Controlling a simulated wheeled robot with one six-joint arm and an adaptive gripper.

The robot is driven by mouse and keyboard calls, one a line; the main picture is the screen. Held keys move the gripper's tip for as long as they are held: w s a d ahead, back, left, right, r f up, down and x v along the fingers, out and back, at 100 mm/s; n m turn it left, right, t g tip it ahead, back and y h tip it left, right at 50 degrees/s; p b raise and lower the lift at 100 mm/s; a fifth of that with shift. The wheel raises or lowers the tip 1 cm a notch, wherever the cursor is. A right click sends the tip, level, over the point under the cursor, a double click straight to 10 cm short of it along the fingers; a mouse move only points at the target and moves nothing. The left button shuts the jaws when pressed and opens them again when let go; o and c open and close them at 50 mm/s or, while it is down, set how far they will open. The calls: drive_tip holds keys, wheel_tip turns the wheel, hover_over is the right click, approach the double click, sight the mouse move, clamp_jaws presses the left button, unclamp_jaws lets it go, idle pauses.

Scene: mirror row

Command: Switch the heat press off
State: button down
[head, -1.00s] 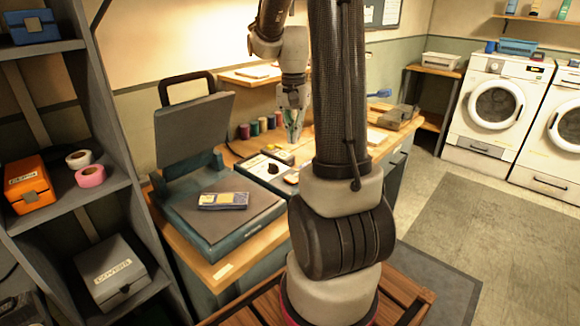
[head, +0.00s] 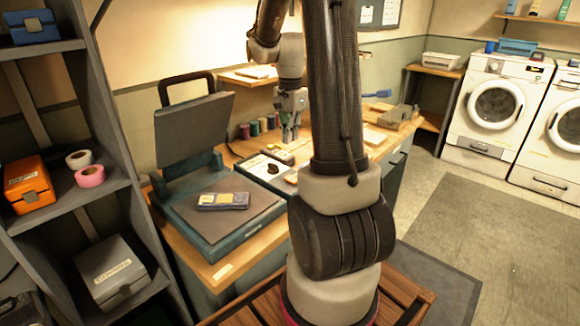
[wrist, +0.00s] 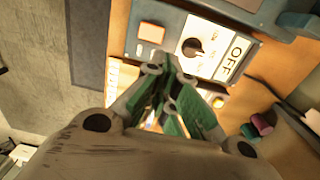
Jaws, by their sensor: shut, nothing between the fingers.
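The heat press (head: 225,240) stands on the bench with its upper plate (head: 195,130) raised. Its control panel (head: 262,163) is to the right of the press. In the wrist view the panel shows a black knob (wrist: 193,47) on a white plate, an "OFF" label (wrist: 233,58) beside it and an orange button (wrist: 152,32). I cannot clearly read which way the knob points. My gripper (head: 289,138) is shut and empty above the back of the panel. In the wrist view its green fingers (wrist: 168,82) appear near the panel's edge, apart from the knob.
A small labelled packet (head: 223,200) lies on the lower plate of the press. A grey shelf (head: 60,215) with boxes is at the left. Washing machines (head: 495,110) stand at the right beyond open floor.

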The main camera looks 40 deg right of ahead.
sight(291, 180)
wheel_tip(291, 180, down, 11)
drive_tip(key=shift+f, duration=0.1)
idle(0.3)
drive_tip(key=shift+w+f+g, duration=0.15)
drive_tip(key=shift+f+g, duration=0.2)
drive_tip(key=shift+g, duration=0.05)
drive_tip(key=shift+r, duration=0.2)
drive_tip(key=shift+r, duration=0.7)
